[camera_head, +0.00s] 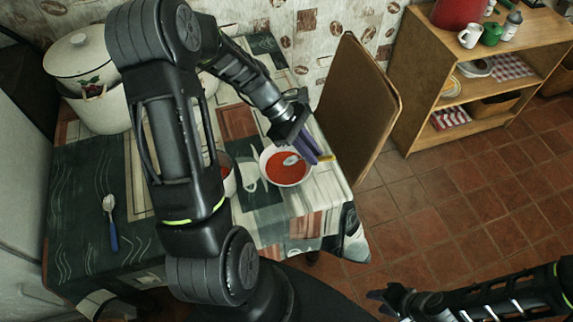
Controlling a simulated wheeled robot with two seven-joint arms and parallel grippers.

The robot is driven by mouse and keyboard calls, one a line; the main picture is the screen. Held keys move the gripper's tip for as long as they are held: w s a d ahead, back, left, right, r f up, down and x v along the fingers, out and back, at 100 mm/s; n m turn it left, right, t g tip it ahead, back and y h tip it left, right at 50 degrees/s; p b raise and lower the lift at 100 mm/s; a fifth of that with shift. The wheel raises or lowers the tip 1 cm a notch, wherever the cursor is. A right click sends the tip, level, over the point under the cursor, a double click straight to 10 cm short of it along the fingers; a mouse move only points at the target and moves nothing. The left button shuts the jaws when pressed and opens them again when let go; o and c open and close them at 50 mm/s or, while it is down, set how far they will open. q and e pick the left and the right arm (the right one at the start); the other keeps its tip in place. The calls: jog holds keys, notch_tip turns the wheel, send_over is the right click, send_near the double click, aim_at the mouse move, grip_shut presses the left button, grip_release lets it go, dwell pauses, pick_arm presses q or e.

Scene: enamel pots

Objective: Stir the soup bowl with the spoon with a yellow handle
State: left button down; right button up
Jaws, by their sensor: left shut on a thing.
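A white bowl of red soup (275,178) stands near the right edge of the table. My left gripper (316,151) is just above the bowl's right rim, shut on the yellow-handled spoon (328,158). A bit of the yellow handle shows beside the purple fingers. The metal head of the spoon is inside the bowl, at the soup; how deep it dips is unclear. A second spoon, with a blue handle (113,233), lies on the left part of the table. My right gripper (378,300) is low at the bottom right, away from the table; its opening is unclear.
The table has a patterned cloth (75,200). A large white lidded pot (85,85) stands at the back left. Another bowl (228,180) is partly hidden behind my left arm. A brown board (358,105) stands upright beside the table. A wooden shelf (425,90) stands farther right.

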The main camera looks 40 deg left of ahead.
pick_arm(q)
jog(key=shift+r+p, duration=0.85)
jog(key=shift+r, duration=0.45)
jog(key=shift+r, duration=0.1)
notch_tip(320, 180, up, 2)
jog(key=shift+r+p, duration=0.15)
jog(key=shift+p, duration=0.95)
jog(key=shift+r, duration=0.75)
